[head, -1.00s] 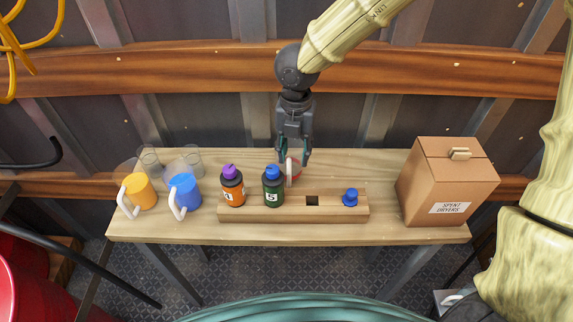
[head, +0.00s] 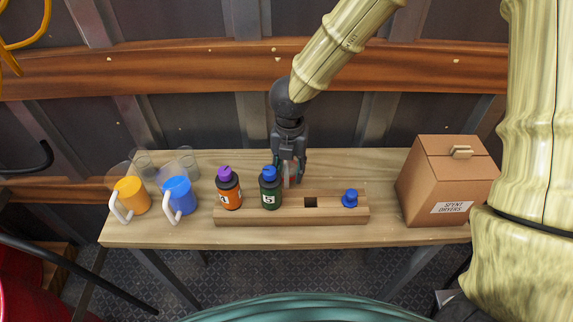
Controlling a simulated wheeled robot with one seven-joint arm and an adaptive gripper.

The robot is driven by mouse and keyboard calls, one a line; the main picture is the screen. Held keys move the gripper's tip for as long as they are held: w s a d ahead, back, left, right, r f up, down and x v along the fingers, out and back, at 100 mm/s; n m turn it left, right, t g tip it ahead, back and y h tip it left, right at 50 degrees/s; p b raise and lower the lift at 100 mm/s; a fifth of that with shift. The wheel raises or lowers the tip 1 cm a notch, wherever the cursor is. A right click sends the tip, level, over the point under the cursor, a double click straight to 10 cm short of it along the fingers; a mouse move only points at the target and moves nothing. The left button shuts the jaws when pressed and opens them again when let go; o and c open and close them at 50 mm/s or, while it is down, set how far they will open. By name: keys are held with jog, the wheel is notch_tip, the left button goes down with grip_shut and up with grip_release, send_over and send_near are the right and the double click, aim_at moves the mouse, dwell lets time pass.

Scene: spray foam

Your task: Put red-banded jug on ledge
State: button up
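A small jug with a pale handle (head: 287,180) and a trace of red stands on the table behind the wooden block, partly hidden by my gripper and the green bottle. My gripper (head: 289,178) points down over it, its fingers on either side of the jug. Whether they press on it is not clear. A brown wooden rail (head: 190,68) runs along the wall behind the table, like a ledge; the part I see is bare.
The table (head: 360,160) holds a yellow jug (head: 131,195), a blue jug (head: 180,195) and clear glass vessels (head: 187,160) at left. A block (head: 250,216) holds orange (head: 229,192) and green (head: 270,192) bottles and a blue cap (head: 350,198). A box (head: 445,185) stands right.

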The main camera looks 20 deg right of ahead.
aim_at(287, 171)
jog(key=f, duration=0.1)
jog(key=w+f+p, duration=0.1)
jog(key=f, duration=0.1)
jog(key=shift+a+f, duration=0.1)
jog(key=shift+a, duration=0.05)
jog(key=shift+f+p, duration=0.35)
jog(key=shift+f, duration=0.5)
grip_shut()
